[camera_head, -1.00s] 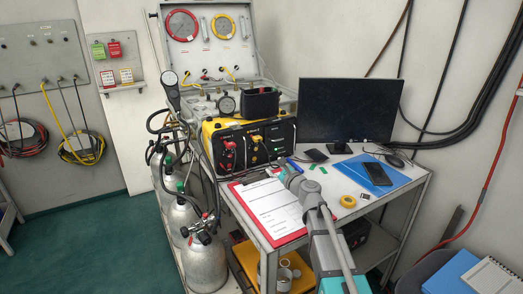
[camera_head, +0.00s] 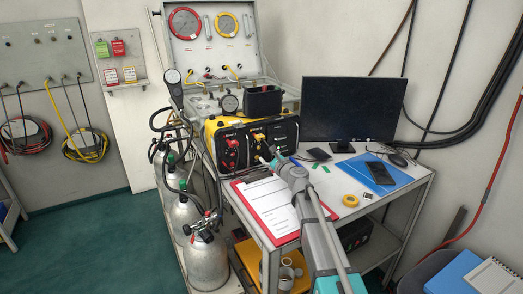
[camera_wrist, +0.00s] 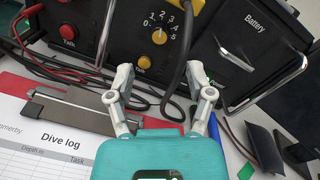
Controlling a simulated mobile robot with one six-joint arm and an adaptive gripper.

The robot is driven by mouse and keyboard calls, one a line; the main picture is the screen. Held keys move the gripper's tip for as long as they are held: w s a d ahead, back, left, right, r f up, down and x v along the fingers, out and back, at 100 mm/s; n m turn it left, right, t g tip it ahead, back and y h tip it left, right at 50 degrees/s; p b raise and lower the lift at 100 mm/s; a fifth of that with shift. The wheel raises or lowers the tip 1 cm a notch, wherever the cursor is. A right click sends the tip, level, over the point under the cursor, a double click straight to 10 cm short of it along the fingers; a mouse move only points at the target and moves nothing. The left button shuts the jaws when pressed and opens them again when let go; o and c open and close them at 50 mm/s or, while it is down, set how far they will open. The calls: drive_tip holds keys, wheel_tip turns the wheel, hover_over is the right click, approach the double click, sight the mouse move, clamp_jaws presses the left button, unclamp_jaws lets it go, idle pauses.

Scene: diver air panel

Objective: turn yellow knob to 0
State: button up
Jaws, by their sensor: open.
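The yellow knob (camera_wrist: 159,37) is on the black front panel, inside a printed scale from 0 to 5; I cannot tell which number it points at. A black cable with a yellow plug hangs just right of the scale. My gripper (camera_wrist: 161,76) is open and empty, its two fingers spread wide below the knob in the wrist view and apart from it. In the head view, my gripper (camera_head: 268,160) is in front of the yellow and black box (camera_head: 248,141). The knob is too small there to read.
A smaller yellow knob (camera_wrist: 144,62) sits below the scale, and a red knob (camera_wrist: 68,31) to its left. The battery section (camera_wrist: 245,50) with a metal handle is on the right. A clipboard (camera_wrist: 45,125) lies in front. Loose cables cross the table between box and gripper.

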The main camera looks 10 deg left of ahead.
sight(259, 148)
drive_tip(key=shift+x, duration=3)
clamp_jaws()
